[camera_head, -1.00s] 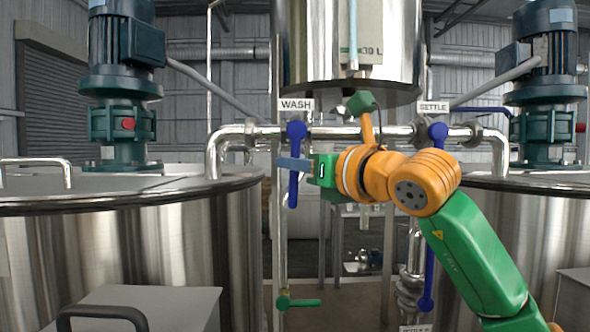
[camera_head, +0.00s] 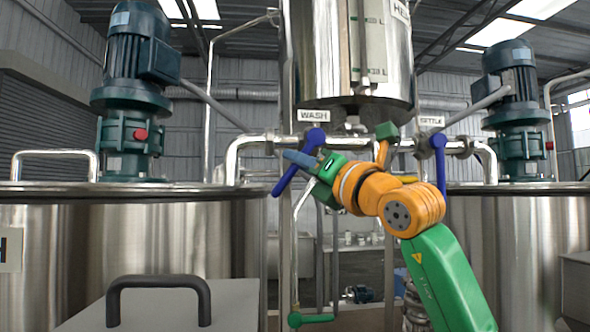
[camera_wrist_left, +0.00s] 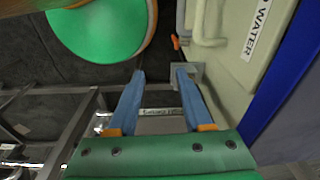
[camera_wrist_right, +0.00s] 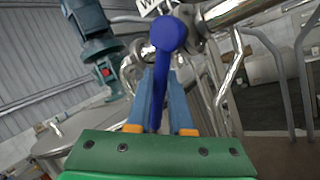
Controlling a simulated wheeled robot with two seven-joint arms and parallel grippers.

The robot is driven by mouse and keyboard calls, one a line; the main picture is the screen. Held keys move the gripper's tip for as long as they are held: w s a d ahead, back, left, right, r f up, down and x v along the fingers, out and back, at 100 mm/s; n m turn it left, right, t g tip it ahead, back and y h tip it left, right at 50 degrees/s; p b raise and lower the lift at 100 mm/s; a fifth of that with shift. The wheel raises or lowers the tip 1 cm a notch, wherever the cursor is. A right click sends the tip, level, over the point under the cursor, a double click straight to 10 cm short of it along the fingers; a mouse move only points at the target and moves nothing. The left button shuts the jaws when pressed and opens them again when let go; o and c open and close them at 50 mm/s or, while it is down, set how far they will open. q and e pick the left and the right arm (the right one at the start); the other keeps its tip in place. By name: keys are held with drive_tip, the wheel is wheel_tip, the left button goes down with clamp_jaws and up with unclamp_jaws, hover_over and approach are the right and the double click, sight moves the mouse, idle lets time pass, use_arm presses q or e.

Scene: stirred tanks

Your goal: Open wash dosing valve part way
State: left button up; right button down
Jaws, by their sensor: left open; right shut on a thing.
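The wash dosing valve has a blue lever handle (camera_head: 297,163) under the WASH sign (camera_head: 313,116); the lever is tilted, its lower end to the left. My right gripper (camera_head: 299,159) is shut on this lever below its round hub. In the right wrist view the blue handle (camera_wrist_right: 169,38) runs down between the two fingers (camera_wrist_right: 163,95) of that gripper. My left gripper (camera_wrist_left: 158,80) is open and empty in the left wrist view; it does not show in the head view.
A second blue lever (camera_head: 439,160) hangs upright under the SETTLE sign (camera_head: 431,121). A green lever (camera_head: 311,318) is low on the pipe. A steel vessel (camera_head: 350,50) hangs above, with large tanks at both sides. A WATER label (camera_wrist_left: 257,30) shows near my left gripper.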

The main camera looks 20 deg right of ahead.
drive_tip(key=shift+r, duration=0.15)
drive_tip(key=c, duration=1.1)
unclamp_jaws()
drive_tip(key=o, duration=0.3)
drive_tip(key=shift+w, duration=0.15)
drive_tip(key=b+v, duration=0.5)
drive_tip(key=v, duration=0.2)
